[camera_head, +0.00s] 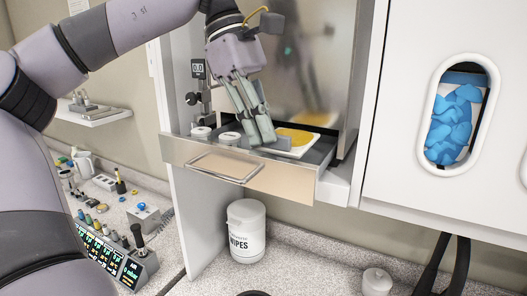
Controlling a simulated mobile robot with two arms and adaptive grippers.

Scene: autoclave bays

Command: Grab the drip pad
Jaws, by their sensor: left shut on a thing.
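The drip pad (313,148) appears to be the flat white square with a yellow round patch. It lies in the pulled-out metal drawer (185,152) of the bay, towards its right side. My left gripper (262,141) reaches down into the drawer from above, with its fingertips at the left edge of the pad. It is shut on that edge as far as I can see; the fingers hide the exact contact. The pad sits low in the drawer, and I cannot tell if it touches the floor. My right gripper is out of view.
Small round metal pieces (201,132) sit in the drawer left of my fingers. The drawer's front handle (224,170) sticks out. A wipes tub (246,230) stands on the counter below. A glove dispenser (452,124) is in the panel at right. Control equipment (118,262) crowds the lower left.

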